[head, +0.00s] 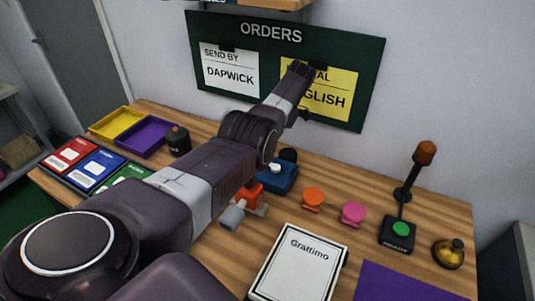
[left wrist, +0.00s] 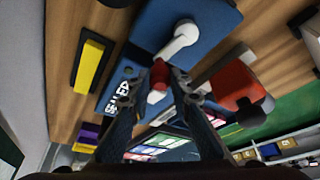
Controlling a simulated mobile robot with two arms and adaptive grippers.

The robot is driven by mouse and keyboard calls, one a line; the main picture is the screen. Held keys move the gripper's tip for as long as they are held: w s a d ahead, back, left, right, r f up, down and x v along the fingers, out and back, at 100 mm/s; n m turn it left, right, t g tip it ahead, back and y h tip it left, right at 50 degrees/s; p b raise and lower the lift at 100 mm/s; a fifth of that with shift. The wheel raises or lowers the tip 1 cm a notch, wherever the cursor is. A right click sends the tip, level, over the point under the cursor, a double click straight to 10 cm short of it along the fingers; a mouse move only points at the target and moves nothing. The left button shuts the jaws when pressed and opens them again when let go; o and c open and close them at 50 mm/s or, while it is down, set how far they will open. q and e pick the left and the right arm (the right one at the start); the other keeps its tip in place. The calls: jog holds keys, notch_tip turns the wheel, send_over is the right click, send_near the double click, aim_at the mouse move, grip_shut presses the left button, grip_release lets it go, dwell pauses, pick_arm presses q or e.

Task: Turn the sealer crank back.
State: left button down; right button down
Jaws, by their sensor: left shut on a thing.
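The sealer is a blue block (head: 287,180) on the wooden bench, partly hidden behind my left arm in the head view. In the left wrist view the sealer (left wrist: 150,38) fills the upper middle, with part of its lettering visible. Its white crank (left wrist: 178,42) runs from a round pivot down to a red knob (left wrist: 159,72). My left gripper (left wrist: 158,84) is shut on the crank's knob, with a dark finger on each side. In the head view my left arm crosses the middle and its fingertips cannot be made out. My right gripper is not in view.
A red and grey device (head: 250,195) stands close beside the sealer. Orange (head: 313,197) and pink (head: 353,212) stamps, a lamp post (head: 398,235) and a bell (head: 449,252) are to the right. A white Grattimo box (head: 300,260) lies in front. Trays (head: 140,142) are at left.

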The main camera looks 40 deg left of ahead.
pick_arm(q)
jog(key=shift+s+n+h+b, duration=0.3)
jog(key=shift+s+n+b, duration=0.05)
jog(key=shift+n+b, duration=0.55)
jog(key=c, duration=1.7)
grip_release()
jog(key=shift+s, duration=0.1)
jog(key=shift+c, duration=0.2)
notch_tip(320, 180, up, 8)
jog(key=shift+f, duration=0.2)
jog(key=shift+r, duration=1.25)
jog(key=shift+f, duration=0.1)
